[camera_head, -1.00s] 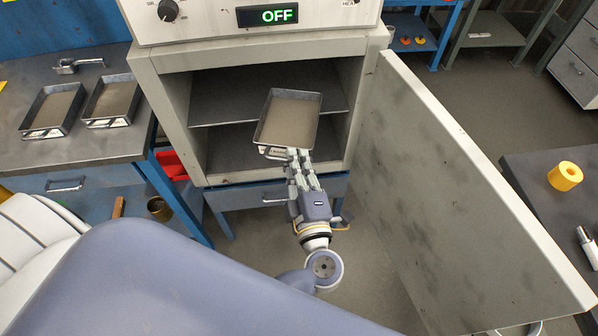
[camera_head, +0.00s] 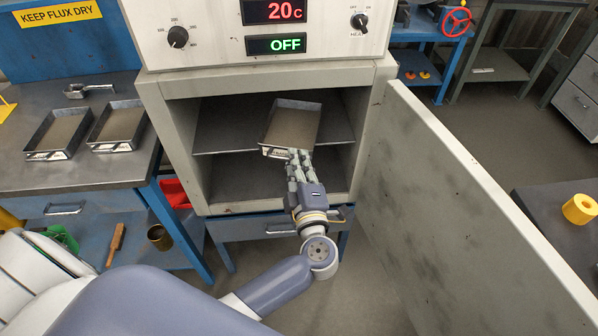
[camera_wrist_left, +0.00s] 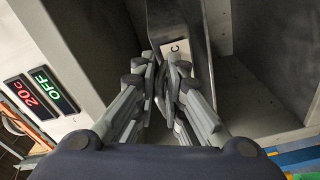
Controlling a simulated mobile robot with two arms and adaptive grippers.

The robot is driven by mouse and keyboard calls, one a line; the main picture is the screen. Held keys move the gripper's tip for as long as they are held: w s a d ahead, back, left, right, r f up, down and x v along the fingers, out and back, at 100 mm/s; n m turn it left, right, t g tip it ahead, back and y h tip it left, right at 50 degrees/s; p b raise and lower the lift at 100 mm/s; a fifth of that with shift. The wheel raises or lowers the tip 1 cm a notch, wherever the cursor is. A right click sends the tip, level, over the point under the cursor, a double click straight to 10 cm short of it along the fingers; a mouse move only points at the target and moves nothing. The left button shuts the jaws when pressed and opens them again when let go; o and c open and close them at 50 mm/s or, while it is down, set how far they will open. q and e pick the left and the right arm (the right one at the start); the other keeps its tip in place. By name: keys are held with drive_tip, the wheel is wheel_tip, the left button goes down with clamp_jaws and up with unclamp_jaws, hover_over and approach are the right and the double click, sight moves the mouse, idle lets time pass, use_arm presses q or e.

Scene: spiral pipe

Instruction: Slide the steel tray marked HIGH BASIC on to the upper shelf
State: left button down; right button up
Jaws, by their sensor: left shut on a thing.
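A shallow steel tray (camera_head: 293,126) with a grey-brown filling is in the open mouth of the oven cabinet (camera_head: 182,120), at about the height of the upper shelf (camera_head: 225,125). Whether it touches the shelf is unclear. My left gripper (camera_head: 298,157) is shut on the tray's near end. In the left wrist view, the fingers (camera_wrist_left: 165,75) close in front of a pale label (camera_wrist_left: 178,48) where only a "C" is readable. The full marking is hidden. My right gripper is not in view.
The oven door (camera_head: 455,190) stands wide open on the right. Two similar trays, one left (camera_head: 57,134) and one right (camera_head: 118,126), sit on the left bench. The lower oven compartment (camera_head: 235,180) looks empty. The oven display (camera_head: 275,45) reads OFF.

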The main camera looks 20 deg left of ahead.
sight(292, 136)
use_arm(q)
drive_tip(key=b+x, duration=0.1)
drive_tip(key=x, duration=0.2)
drive_tip(key=b+x, duration=0.1)
drive_tip(key=x, duration=0.1)
drive_tip(key=b+x, duration=0.2)
drive_tip(key=x, duration=0.1)
drive_tip(key=shift+w+f, duration=0.4)
drive_tip(key=shift+w, duration=0.05)
drive_tip(key=shift+w+a+f+b, duration=0.15)
drive_tip(key=shift+w+a+f, duration=0.15)
drive_tip(key=shift+w, duration=0.3)
drive_tip(key=shift+w+a+f+b, duration=0.1)
drive_tip(key=shift+w+a+f, duration=0.1)
drive_tip(key=shift+w+a, duration=0.35)
drive_tip(key=shift+w+a+f+b, duration=0.15)
drive_tip(key=shift+w+a+f, duration=0.1)
drive_tip(key=shift+w, duration=0.4)
drive_tip(key=shift+f, duration=0.35)
drive_tip(key=c, duration=1.6)
unclamp_jaws()
drive_tip(key=shift+s+f, duration=0.1)
drive_tip(key=shift+f, duration=0.1)
drive_tip(key=v, duration=1.2)
drive_tip(key=shift+d+r, duration=0.1)
